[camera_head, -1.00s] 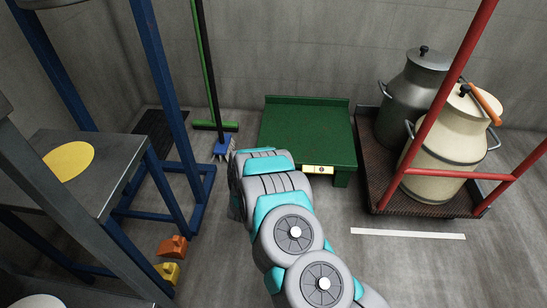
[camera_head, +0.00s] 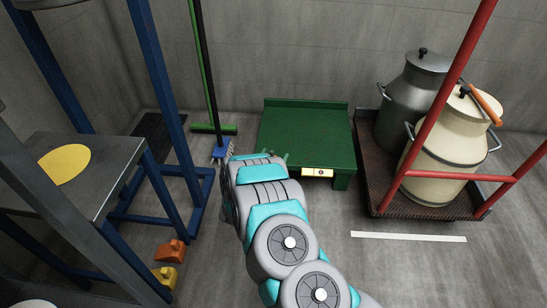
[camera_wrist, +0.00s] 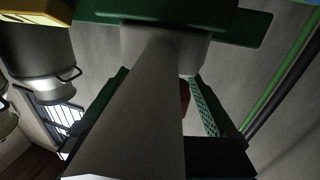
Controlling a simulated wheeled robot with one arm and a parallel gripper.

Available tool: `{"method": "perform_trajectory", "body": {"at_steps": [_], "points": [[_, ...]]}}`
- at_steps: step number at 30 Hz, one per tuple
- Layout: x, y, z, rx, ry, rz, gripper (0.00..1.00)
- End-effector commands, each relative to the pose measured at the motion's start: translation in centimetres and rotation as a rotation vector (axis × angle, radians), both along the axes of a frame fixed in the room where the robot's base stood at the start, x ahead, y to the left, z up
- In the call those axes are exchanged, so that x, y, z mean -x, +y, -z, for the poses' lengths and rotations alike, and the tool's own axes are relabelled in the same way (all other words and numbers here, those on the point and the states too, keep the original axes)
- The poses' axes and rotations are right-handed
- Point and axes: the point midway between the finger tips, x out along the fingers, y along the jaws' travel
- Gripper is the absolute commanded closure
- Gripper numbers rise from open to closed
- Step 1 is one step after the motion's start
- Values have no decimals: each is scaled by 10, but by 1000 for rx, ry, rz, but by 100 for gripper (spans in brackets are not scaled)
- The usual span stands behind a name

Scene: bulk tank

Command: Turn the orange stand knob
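An orange knob-like piece (camera_head: 171,251) sits low at the foot of the blue-legged stand (camera_head: 157,80), at lower left in the head view. A yellow piece (camera_head: 166,276) of similar shape is just in front of it. In the head view my arm reaches up the middle, well to the right of the orange piece, and mostly hides my gripper. In the wrist view my gripper (camera_wrist: 158,98) shows dark green fingers apart, on either side of a large grey tapered shape. A small reddish-brown patch (camera_wrist: 185,98) shows beside that shape; I cannot tell what it is.
A low green platform (camera_head: 305,135) stands against the back wall. A red-railed cart (camera_head: 378,195) with two milk cans is at right. A brush with a blue head (camera_head: 222,152) and a green squeegee (camera_head: 215,128) lean at the wall. Floor between stand and arm is clear.

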Motion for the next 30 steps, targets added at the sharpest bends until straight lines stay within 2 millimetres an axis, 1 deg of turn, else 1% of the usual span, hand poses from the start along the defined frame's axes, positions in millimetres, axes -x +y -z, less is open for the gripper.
{"method": "perform_trajectory", "body": {"at_steps": [7,10,14,18,21,25,30], "points": [[0,0,-1,0,-1,1,3],[5,1,-1,0,0,1,3],[21,8,0,-1,2,-1,3],[44,15,0,2,2,-2,3],[58,19,1,0,0,-3,3],[70,23,1,0,0,-2,3],[75,23,1,0,-1,0,3]]}}
